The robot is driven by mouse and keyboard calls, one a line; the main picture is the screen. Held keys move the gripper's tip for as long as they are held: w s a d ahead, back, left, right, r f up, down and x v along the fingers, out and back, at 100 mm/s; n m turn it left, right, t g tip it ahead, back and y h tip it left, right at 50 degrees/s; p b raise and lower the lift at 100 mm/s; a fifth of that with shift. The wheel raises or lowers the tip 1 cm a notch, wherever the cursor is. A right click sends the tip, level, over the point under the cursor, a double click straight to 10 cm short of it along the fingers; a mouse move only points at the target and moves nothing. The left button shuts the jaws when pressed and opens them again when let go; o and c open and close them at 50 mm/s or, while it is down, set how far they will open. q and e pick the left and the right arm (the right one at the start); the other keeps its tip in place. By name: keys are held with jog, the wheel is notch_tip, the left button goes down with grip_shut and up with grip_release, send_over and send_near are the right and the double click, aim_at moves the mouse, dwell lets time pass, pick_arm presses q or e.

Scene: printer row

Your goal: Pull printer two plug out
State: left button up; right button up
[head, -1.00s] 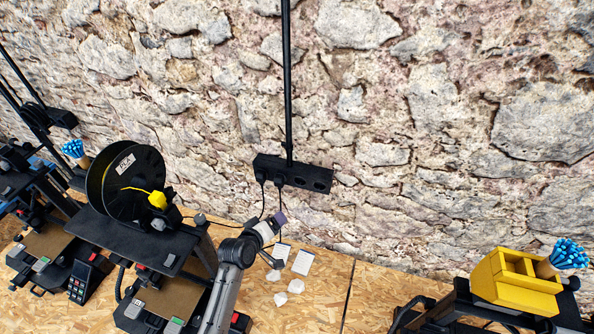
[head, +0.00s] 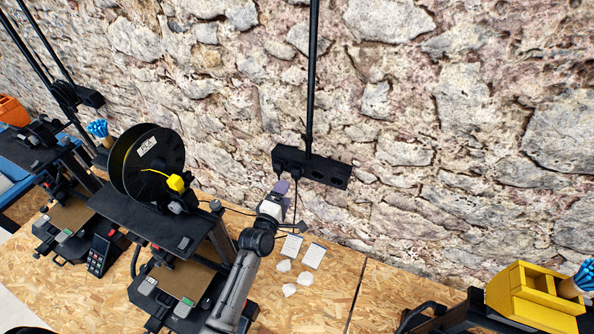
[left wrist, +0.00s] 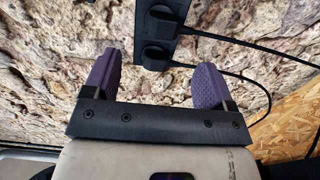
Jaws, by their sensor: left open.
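A black power strip (head: 335,174) is fixed to the stone wall. Two black plugs sit in its left sockets: the left plug (head: 280,173) and the plug to its right (head: 297,173). No label shows which is printer two's. My left gripper (head: 281,187) is just below the strip's left end, its purple fingers partly covering that area. In the left wrist view my left gripper (left wrist: 157,73) is open and empty, its fingers apart. The lower plug (left wrist: 155,56) appears between and beyond the fingertips; the upper plug (left wrist: 160,17) is above it. My right gripper is out of view.
A printer with a black spool (head: 155,165) stands left of my arm. Cables hang from the plugs to the wooden bench (head: 335,285). A yellow box (head: 530,292) is at the lower right.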

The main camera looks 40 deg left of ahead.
aim_at(295, 176)
pick_arm(q)
jog(key=shift+w, duration=0.15)
jog(key=b+x, duration=0.3)
jog(key=x, duration=0.3)
jog(key=shift+w+a, duration=0.1)
jog(key=shift+w, duration=0.15)
jog(key=shift+b+x, duration=0.55)
jog(key=shift+x, duration=0.55)
jog(key=shift+f, duration=0.15)
dwell(0.5)
jog(key=shift+c, duration=0.3)
